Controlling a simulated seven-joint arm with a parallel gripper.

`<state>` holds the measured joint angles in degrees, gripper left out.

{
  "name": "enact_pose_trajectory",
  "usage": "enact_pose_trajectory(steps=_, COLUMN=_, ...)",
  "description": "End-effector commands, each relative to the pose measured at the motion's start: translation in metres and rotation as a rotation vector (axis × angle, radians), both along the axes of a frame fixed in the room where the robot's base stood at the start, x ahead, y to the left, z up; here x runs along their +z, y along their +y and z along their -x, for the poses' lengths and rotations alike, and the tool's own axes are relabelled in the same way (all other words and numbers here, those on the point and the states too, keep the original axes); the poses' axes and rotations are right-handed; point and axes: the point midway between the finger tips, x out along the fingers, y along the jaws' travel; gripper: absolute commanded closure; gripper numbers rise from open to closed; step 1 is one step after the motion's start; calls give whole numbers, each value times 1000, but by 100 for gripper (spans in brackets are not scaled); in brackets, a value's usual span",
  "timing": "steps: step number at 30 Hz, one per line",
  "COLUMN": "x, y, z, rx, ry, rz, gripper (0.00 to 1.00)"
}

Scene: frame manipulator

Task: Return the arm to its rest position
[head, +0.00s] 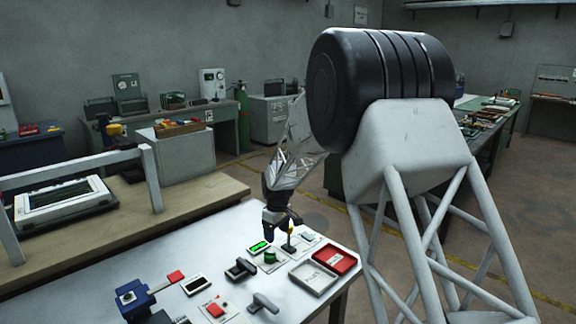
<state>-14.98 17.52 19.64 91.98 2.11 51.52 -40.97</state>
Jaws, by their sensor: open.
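My gripper (284,220) hangs at the end of my arm, dark and pointing down over the far part of the white table (115,255). It is open. Its fingers are small in this view, and I see nothing held between them. A small dark upright post with a yellow part (290,234) stands right below or just behind the fingers; I cannot tell whether they touch it. A green round piece (270,257) sits on the table close by.
Near the gripper are a green-lit display (259,247), a red tray (336,260) and a pale tray (313,278). Dark and grey handled blocks (240,269), a red button plate (217,310) and a blue vise (133,297) stand nearer. A grey frame (152,178) rises at left.

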Motion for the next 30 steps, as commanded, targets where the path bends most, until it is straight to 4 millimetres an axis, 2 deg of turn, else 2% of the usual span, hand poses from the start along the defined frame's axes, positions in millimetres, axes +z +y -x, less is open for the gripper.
enact_pose_trajectory(steps=3, x=28, y=-18, z=18, rx=-45, ry=-14, rz=-2, gripper=27)
enact_pose_trajectory(steps=15, x=103, y=-72, z=93, rx=-208, ry=-51, rz=-6, gripper=27)
enact_pose_trajectory(steps=30, x=170, y=-133, z=203, rx=-412, ry=-97, rz=-17, gripper=27)
